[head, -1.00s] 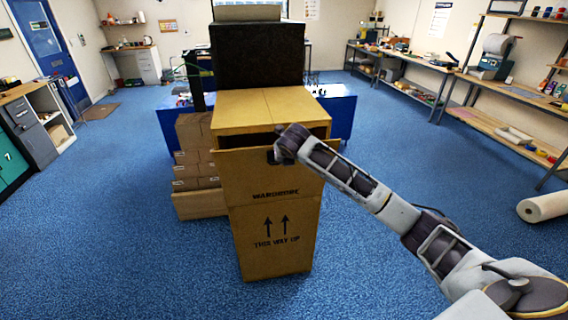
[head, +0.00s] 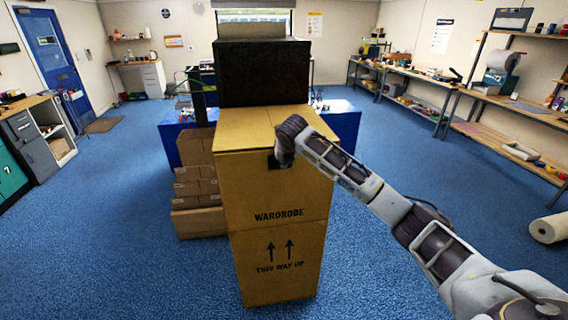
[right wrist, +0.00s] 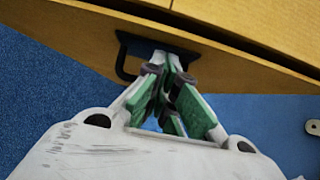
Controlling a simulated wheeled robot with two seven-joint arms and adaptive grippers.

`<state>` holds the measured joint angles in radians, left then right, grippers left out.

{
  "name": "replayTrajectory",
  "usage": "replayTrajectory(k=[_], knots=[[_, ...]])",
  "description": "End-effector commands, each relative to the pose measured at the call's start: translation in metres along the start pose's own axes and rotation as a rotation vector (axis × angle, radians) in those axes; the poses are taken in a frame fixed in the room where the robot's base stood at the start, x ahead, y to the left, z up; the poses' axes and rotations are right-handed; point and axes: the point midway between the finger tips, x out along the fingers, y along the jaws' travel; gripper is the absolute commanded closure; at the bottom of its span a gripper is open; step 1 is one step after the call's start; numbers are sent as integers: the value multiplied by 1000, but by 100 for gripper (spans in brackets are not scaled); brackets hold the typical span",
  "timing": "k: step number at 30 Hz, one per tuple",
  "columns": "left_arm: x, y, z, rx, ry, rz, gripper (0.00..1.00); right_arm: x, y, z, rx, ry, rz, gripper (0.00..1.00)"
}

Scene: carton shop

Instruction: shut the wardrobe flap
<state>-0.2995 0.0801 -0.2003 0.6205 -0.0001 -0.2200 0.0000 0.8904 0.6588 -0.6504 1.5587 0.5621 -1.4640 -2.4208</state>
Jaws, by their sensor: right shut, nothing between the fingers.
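The tall brown wardrobe carton (head: 276,235) stands upright in front of me, marked "WARDROBE" and "THIS WAY UP". Its flap (head: 245,185) is the upper front panel, now upright with its upper edge close to the carton's top. A black handle (head: 272,162) sits near the flap's upper edge; it also shows in the right wrist view (right wrist: 126,62). My right gripper (right wrist: 170,62) is shut and empty, its fingertips at the handle; contact is hard to tell. In the wrist view a narrow dark gap runs between flap and carton. My left gripper is out of view.
A black box (head: 262,72) stands behind the carton's top. Stacked brown cartons (head: 197,180) stand close on the left, and a blue-covered table (head: 340,122) is behind. A paper roll (head: 549,228) lies far right. Blue floor is open on both sides.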

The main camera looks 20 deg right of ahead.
Motion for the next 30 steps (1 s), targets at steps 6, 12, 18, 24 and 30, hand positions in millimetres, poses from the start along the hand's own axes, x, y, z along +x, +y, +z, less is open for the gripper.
replayTrajectory(k=[6,12,18,24,30], knots=[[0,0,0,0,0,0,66,2,0,1,0,3,-1,100],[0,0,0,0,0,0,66,2,0,1,0,3,-1,100],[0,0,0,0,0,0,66,1,0,1,0,2,-1,100],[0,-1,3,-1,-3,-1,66,0,0,2,0,2,0,100],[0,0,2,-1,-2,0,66,-11,0,2,0,2,0,100]])
